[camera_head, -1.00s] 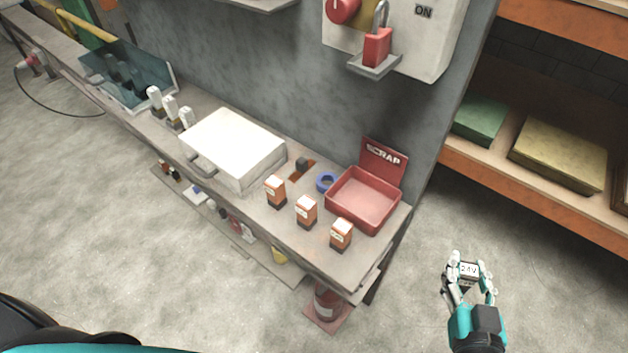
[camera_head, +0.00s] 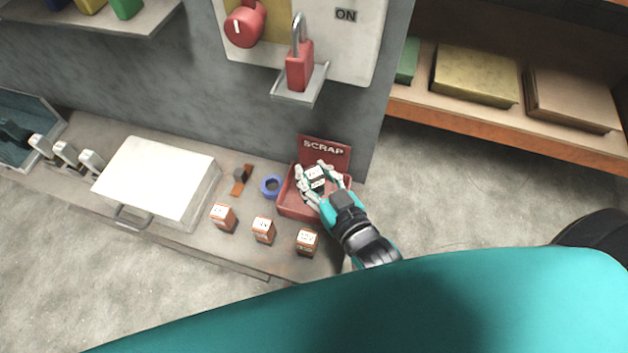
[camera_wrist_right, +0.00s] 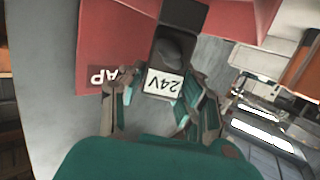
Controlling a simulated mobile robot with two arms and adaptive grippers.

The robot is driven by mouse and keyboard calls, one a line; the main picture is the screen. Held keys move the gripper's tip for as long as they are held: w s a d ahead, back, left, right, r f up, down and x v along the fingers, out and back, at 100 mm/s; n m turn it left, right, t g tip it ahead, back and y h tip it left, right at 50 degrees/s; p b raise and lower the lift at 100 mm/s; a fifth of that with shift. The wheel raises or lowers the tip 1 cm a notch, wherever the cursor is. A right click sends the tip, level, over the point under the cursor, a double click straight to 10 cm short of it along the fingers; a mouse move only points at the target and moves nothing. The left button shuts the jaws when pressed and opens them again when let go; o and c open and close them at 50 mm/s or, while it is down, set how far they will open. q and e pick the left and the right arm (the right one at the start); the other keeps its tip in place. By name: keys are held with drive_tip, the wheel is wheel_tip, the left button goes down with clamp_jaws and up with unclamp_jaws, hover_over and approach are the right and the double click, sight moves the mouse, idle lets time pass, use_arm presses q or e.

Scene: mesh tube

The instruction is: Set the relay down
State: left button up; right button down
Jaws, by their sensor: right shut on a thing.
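The relay, a small dark block with a white label reading 24V, is between the fingers of my right gripper (camera_head: 314,183). In the head view the relay (camera_head: 315,177) appears over the red scrap bin (camera_head: 284,203). In the right wrist view the relay (camera_wrist_right: 164,82) is held between the fingertips, with red bin surfaces (camera_wrist_right: 110,35) beyond it. Whether the relay touches the bin cannot be told. My right arm and hand hide part of the bin. My left gripper is not in view.
Several orange relays stand on the bench, including one at the front right (camera_head: 307,242). A blue ring (camera_head: 270,187) lies left of the bin. A white box (camera_head: 155,178) stands farther left.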

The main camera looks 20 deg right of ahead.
sight(319, 188)
wheel_tip(319, 188, down, 3)
drive_tip(key=shift+f, duration=0.1)
drive_tip(key=shift+w+f, duration=0.1)
drive_tip(key=shift+f, duration=0.05)
drive_tip(key=c, duration=1.2)
unclamp_jaws()
drive_tip(key=shift+c, duration=0.2)
drive_tip(key=shift+r, duration=0.25)
drive_tip(key=b+v, duration=0.1)
drive_tip(key=v, duration=0.9)
drive_tip(key=shift+s, duration=0.25)
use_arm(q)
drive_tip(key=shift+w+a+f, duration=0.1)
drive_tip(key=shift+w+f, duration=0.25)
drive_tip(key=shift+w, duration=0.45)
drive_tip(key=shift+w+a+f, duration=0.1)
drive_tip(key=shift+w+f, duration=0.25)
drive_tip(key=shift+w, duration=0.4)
use_arm(e)
drive_tip(key=shift+v, duration=0.8)
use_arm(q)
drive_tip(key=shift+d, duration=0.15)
